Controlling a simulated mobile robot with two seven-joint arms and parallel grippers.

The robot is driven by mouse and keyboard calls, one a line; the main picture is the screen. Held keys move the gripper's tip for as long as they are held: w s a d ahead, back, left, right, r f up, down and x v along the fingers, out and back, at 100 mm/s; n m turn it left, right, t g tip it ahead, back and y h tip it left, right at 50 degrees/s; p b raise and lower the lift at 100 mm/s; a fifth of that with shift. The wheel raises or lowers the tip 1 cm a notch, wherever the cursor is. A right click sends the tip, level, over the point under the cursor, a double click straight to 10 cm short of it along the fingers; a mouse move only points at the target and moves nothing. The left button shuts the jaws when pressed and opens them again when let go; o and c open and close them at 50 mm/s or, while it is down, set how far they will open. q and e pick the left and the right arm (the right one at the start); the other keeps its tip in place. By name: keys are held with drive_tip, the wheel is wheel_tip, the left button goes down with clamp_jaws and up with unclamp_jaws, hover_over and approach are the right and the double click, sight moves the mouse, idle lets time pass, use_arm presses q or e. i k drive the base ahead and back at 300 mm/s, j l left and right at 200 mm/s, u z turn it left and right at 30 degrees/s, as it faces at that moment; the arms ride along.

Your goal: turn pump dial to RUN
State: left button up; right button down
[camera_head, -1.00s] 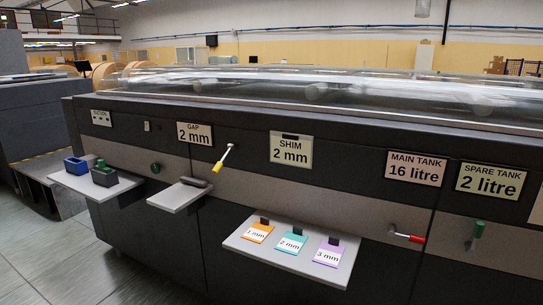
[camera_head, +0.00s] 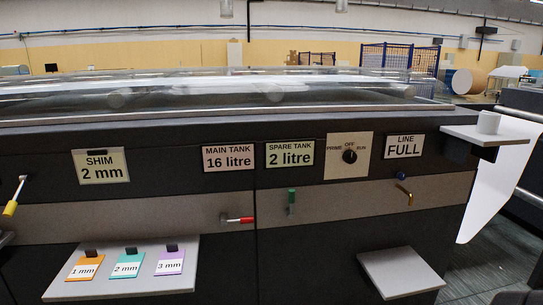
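The pump dial (camera_head: 349,156) is a black round knob on a cream plate (camera_head: 337,171) on the machine's front panel, right of centre. The plate reads PRIME at left, OFF at top and RUN at right. The knob's exact pointing is too small to tell for certain. Neither of my grippers shows in the head view.
Left of the dial are the SPARE TANK (camera_head: 290,154) and MAIN TANK (camera_head: 228,157) signs, with a green-handled valve (camera_head: 291,197) and a red-handled valve (camera_head: 240,220) below. At right are the LINE FULL sign (camera_head: 403,146), a brass lever (camera_head: 405,192) and shelves (camera_head: 400,272).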

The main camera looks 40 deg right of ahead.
sight(348, 157)
drive_tip(key=z, duration=1.8)
